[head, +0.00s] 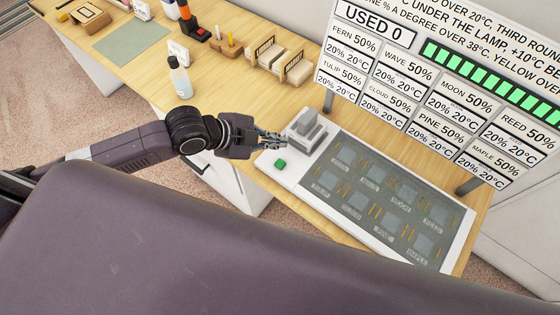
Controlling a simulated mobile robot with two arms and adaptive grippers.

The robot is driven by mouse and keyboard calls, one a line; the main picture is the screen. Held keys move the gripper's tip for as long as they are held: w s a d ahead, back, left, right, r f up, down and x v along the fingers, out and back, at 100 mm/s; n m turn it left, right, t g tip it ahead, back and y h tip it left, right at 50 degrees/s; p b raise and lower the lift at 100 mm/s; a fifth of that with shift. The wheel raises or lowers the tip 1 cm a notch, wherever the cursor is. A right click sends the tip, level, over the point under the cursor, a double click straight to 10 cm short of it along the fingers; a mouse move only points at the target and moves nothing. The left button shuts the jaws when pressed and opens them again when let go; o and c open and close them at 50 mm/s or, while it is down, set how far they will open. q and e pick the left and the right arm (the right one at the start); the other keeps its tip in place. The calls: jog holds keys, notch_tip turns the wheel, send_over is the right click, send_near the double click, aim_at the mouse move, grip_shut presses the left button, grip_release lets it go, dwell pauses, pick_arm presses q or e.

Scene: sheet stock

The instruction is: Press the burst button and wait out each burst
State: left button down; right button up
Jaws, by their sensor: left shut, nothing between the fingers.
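The green button (280,163) sits on the left end of a white panel (293,177) on the wooden table. A grey stepped block (304,132) stands on the same panel, just behind the button. My left gripper (281,140) is shut and empty. Its fingertips are beside the grey block, above and behind the green button in the picture. I cannot tell whether they touch the block. A dark tray area with several labelled square pads (400,195) fills the rest of the panel. My right gripper is not in view.
A sign board (375,35) on posts stands behind the panel, reading USED 0, with green bars and several plates at 50% and 20°C.

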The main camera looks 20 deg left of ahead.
pick_arm(q)
jog(key=b, duration=0.7)
send_over(278, 165)
notch_tip(278, 165, down, 7)
jog(key=shift+r, duration=0.15)
notch_tip(278, 165, down, 2)
jog(key=shift+w+b, duration=0.1)
jog(key=shift+b, duration=0.45)
dwell(0.7)
jog(key=shift+f, duration=0.5)
jog(key=shift+f+b, duration=0.3)
jog(key=shift+f, duration=0.25)
dwell(0.4)
dwell(0.4)
jog(key=shift+r+p, duration=1)
jog(key=shift+p, duration=0.05)
